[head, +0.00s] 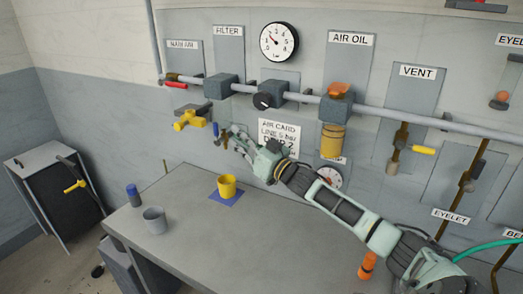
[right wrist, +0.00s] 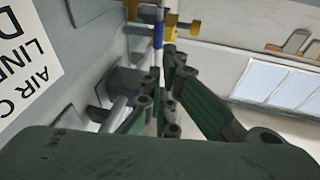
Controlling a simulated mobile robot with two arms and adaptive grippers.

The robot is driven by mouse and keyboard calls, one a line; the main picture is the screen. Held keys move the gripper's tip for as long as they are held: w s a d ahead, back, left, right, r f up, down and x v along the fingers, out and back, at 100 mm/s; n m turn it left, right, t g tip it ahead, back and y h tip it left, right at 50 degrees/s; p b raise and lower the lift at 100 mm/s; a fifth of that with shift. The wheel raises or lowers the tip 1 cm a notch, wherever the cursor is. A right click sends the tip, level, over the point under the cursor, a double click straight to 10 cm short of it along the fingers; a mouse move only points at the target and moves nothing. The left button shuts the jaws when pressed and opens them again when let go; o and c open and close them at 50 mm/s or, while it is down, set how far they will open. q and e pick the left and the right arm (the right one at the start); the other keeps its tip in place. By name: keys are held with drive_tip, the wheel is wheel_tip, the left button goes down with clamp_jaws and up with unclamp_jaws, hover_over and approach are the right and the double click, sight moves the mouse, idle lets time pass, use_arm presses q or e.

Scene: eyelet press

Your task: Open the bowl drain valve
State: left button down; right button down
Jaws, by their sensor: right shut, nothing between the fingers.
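My right gripper (head: 238,142) reaches in from the right towards the wall, below the FILTER plate (head: 229,44) and its dark filter block (head: 220,87). It is shut and empty. A small blue piece (head: 216,130) hangs just left of its fingertips. No label marks this as the bowl drain valve, and the fingers partly hide this area. In the right wrist view, the fingers (right wrist: 168,95) are close together, and a blue rod (right wrist: 158,35) with yellow parts (right wrist: 172,20) shows beyond them. I cannot tell if they touch. My left gripper is not in view.
A grey pipe (head: 378,109) runs along the wall. A yellow-handled valve (head: 190,120) is left of the gripper. A gauge (head: 329,177) sits behind my arm.

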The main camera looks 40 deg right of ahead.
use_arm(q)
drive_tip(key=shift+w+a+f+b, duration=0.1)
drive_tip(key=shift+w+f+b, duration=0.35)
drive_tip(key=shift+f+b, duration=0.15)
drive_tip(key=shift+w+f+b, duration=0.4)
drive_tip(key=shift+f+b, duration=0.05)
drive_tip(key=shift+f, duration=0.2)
use_arm(e)
drive_tip(key=r+v, duration=0.1)
drive_tip(key=v, duration=0.5)
drive_tip(key=shift+s+f, duration=0.2)
drive_tip(key=shift+s, duration=0.1)
